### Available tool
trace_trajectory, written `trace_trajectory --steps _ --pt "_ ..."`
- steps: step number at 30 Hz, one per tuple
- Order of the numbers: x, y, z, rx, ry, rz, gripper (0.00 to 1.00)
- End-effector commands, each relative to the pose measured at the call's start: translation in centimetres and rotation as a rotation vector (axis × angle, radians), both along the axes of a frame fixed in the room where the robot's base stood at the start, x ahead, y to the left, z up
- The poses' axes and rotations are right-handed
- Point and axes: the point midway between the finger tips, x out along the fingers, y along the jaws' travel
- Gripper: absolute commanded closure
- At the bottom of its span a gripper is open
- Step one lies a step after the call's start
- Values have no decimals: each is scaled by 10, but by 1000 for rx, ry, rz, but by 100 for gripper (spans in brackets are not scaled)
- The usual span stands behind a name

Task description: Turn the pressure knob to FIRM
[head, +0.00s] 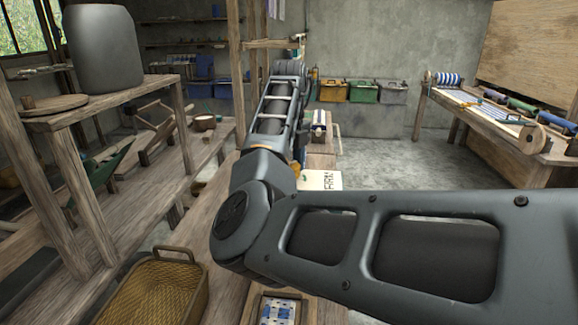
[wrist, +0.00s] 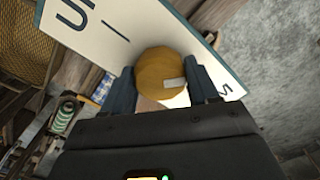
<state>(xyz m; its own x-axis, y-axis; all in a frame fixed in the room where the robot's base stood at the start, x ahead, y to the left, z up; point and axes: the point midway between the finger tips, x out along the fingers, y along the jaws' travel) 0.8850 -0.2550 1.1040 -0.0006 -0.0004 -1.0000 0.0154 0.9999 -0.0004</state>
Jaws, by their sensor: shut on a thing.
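The pressure knob (wrist: 158,68) is round and brown-yellow, with a short white mark toward its right side in the wrist view. It sits in front of a white label panel (wrist: 110,28) with a blue edge, dark lettering cut off by the frame and a tick line. My gripper (wrist: 164,82) is shut on the knob, with one dark finger on each side. My arm hides the knob and gripper in the head view.
A wicker basket (head: 186,256) and a tray with blue-and-white pieces (head: 281,306) stand on the near bench. A wooden shelf with a grey bin (head: 104,50) is at left. Another table (head: 498,122) stands at right, with open floor before it.

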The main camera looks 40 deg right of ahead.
Motion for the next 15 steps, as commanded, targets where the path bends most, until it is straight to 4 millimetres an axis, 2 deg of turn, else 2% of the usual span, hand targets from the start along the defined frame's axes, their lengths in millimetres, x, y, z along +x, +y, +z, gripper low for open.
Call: trace_trajectory --steps 15 --pt "0 0 -2 1 0 -483 71"
